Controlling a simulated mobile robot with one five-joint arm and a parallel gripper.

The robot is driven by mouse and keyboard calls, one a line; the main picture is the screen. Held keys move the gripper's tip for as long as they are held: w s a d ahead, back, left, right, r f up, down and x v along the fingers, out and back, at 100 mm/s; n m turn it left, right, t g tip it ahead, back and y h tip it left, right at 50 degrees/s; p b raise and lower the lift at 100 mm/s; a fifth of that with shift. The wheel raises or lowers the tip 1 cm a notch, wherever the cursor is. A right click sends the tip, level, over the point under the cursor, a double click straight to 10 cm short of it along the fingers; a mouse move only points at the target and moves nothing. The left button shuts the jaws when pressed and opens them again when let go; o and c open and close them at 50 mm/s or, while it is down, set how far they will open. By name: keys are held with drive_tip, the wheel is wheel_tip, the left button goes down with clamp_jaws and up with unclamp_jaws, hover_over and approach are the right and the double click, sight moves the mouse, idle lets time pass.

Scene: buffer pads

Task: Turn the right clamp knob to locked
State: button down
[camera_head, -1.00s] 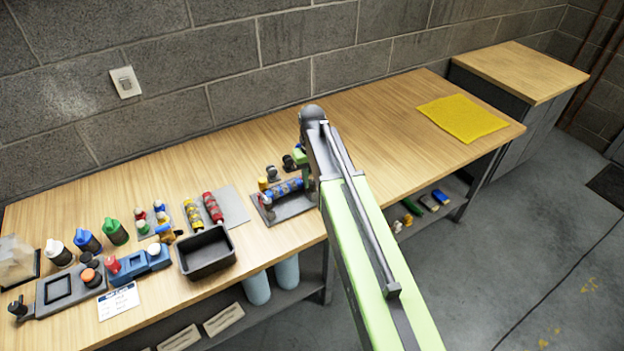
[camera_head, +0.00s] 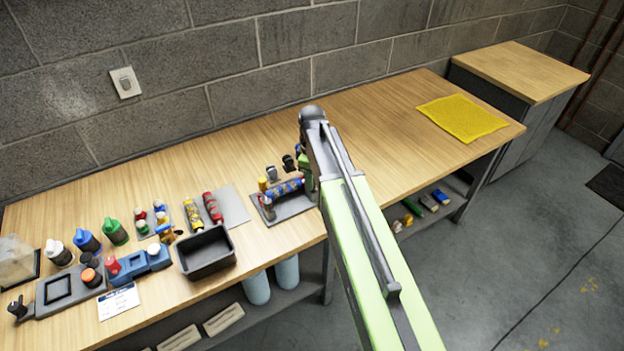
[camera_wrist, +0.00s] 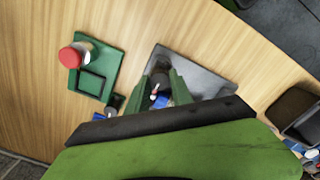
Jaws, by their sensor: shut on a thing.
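A grey plate (camera_head: 297,207) on the bench carries a blue cylinder (camera_head: 284,188) with reddish bands and small dark clamp parts (camera_head: 288,163). My gripper (camera_wrist: 162,88) is down at the plate's right end, partly hidden by my arm in the head view. In the wrist view its two green fingers are shut on a dark knob (camera_wrist: 160,76), one finger on each side. A small blue piece shows low between the fingers. I cannot read the knob's angle or any lock mark.
In the wrist view a green tray (camera_wrist: 82,83) with a red-capped bottle (camera_wrist: 75,55) stands close by. A black bin (camera_head: 206,251) stands left of the plate. A yellow mat (camera_head: 463,118) lies at the right, with bare bench between.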

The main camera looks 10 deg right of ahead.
drive_tip(key=shift+n, duration=0.7)
drive_tip(key=c, duration=1.1)
unclamp_jaws()
drive_tip(key=shift+r, duration=0.1)
wheel_tip(320, 180, up, 17)
drive_tip(key=p, duration=1.7)
drive_tip(key=shift+r, duration=0.1)
